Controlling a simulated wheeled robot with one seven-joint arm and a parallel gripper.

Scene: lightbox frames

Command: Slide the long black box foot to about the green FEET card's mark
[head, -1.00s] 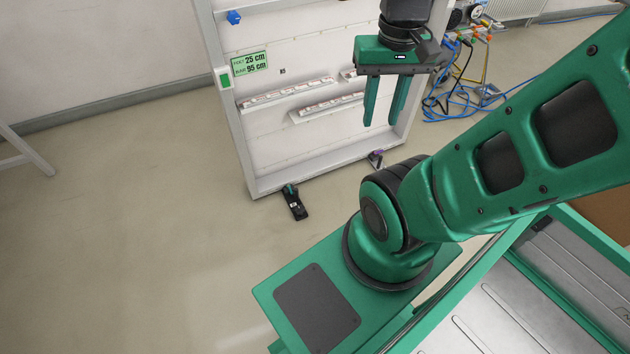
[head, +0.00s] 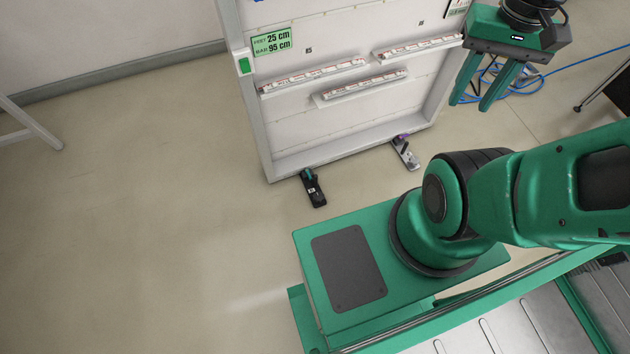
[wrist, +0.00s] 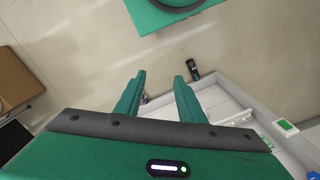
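The long black box foot (head: 313,187) lies on the floor at the lower left corner of the white frame (head: 262,118), with a teal part on its top. It also shows in the wrist view (wrist: 194,72), beyond my right finger. The green FEET card (head: 271,41) is on the frame's upper left and reads FEET 25 cm, BAR 95 cm. My gripper (head: 485,90) hangs at the frame's right side, well away from the black foot. Its two fingers are apart with nothing between them, as the wrist view (wrist: 158,82) also shows. No mark on the foot is legible.
A grey foot with a purple part (head: 405,152) lies at the frame's lower right. White rails (head: 365,85) cross the panel. Blue cables (head: 520,83) lie on the floor at right.

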